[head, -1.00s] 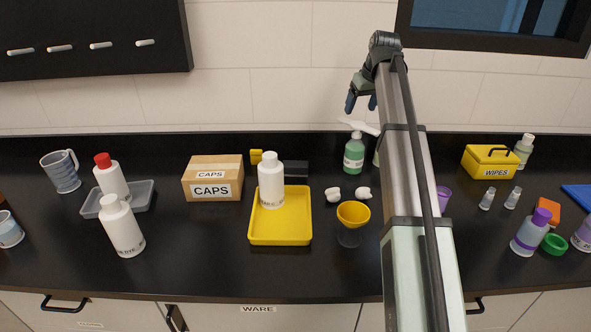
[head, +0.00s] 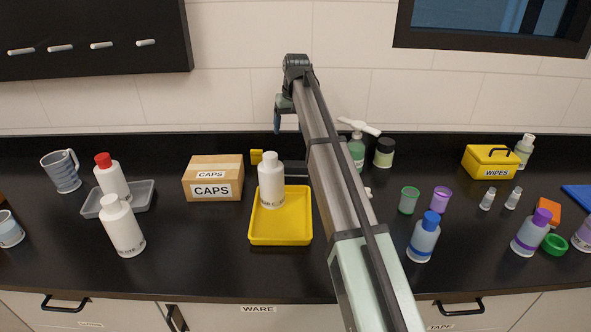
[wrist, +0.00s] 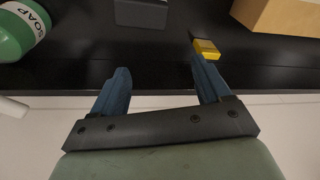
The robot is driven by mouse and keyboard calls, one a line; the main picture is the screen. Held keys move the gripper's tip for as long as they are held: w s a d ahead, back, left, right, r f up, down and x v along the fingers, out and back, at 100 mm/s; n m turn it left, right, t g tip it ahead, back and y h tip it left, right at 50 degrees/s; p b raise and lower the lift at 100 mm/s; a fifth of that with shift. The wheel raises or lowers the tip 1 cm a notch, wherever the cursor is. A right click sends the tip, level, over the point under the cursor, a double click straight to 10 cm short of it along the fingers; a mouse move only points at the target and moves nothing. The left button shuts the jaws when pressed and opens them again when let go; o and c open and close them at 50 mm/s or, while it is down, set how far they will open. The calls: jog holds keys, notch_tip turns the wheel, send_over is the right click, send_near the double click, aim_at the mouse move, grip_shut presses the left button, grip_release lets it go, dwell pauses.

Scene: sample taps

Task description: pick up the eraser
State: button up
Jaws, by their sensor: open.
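A small yellow block with a dark side, which looks like the eraser (head: 256,156), lies at the back of the black counter, between the caps box and the white bottle. It also shows in the wrist view (wrist: 207,49), just beyond the tip of the right finger. My gripper (head: 277,129) is above the back edge of the counter, in front of the wall, slightly right of the eraser. In the wrist view its two blue fingers (wrist: 160,68) are apart with nothing between them. Whether the right finger touches the eraser cannot be told.
A dark block (wrist: 140,12) lies near the eraser, partly behind my arm in the head view. The cardboard caps box (head: 213,179) is to the left. A white bottle (head: 271,182) stands in the yellow tray (head: 281,232). The green soap bottle (head: 356,150) is to the right.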

jog(key=m, duration=0.5)
jog(key=m+g+h, duration=0.1)
jog(key=m+g, duration=0.1)
jog(key=m, duration=1.5)
send_over(296, 164)
jog(key=f, duration=0.6)
jog(key=w+f, duration=0.1)
jog(key=f, duration=0.2)
jog(key=shift+a, duration=0.3)
jog(key=shift+s+d+f, duration=0.1)
jog(key=shift+s+f, duration=0.1)
jog(key=shift+f, duration=1.15)
jog(key=shift+s+d+f, duration=0.1)
jog(key=shift+s+f, duration=0.1)
jog(key=shift+f, duration=1.1)
jog(key=shift+c, duration=0.2)
jog(key=c, duration=1)
